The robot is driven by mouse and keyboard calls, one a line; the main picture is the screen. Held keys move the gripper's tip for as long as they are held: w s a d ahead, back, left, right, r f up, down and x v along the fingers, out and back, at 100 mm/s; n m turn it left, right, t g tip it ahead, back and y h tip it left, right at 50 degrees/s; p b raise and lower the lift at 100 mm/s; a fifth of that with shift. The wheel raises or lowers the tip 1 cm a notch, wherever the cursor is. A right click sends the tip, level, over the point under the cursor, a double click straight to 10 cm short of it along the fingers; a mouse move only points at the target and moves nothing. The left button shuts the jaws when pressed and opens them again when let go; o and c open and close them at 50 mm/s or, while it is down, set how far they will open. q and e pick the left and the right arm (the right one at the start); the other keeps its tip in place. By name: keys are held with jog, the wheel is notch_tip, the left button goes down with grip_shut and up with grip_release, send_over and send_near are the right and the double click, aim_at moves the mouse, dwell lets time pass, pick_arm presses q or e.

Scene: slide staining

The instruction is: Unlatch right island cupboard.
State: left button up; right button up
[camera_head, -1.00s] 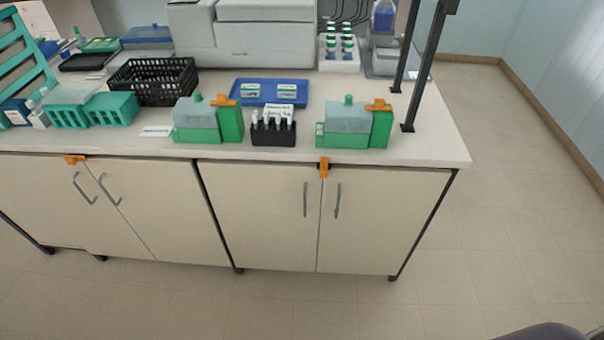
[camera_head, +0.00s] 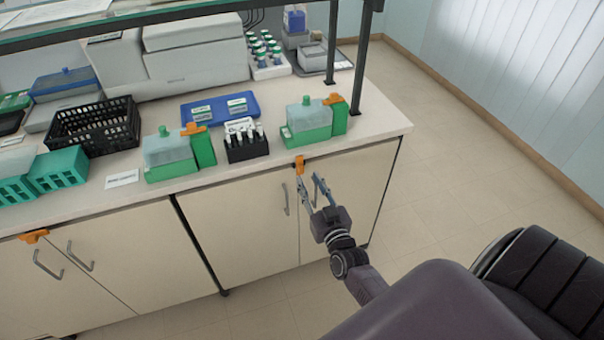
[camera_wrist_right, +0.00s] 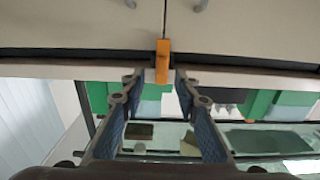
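The right island cupboard has two cream doors, the left one (camera_head: 245,235) and the right one (camera_head: 345,200). An orange latch (camera_head: 299,165) sits at the top of the seam between them, just under the counter edge. In the right wrist view the latch (camera_wrist_right: 163,61) hangs across the seam, between and just beyond my fingertips. My right gripper (camera_head: 311,181) is open in front of the doors, close to the latch; it also shows open in the right wrist view (camera_wrist_right: 159,76). Whether a finger touches the latch I cannot tell. My left gripper is not in view.
A second cupboard to the left has its own orange latch (camera_head: 34,236). On the counter (camera_head: 385,125) stand green staining boxes (camera_head: 306,125), a black vial rack (camera_head: 246,146), a blue tray (camera_head: 220,108) and a black basket (camera_head: 93,128). Floor is free at right.

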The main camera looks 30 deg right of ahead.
aim_at(302, 171)
jog(key=x, duration=0.2)
jog(key=shift+w+a, duration=0.1)
jog(key=shift+w, duration=0.95)
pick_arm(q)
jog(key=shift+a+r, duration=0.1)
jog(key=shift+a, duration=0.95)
pick_arm(e)
jog(key=shift+c, duration=0.4)
jog(key=c, duration=0.5)
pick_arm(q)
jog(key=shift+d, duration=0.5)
pick_arm(e)
grip_shut()
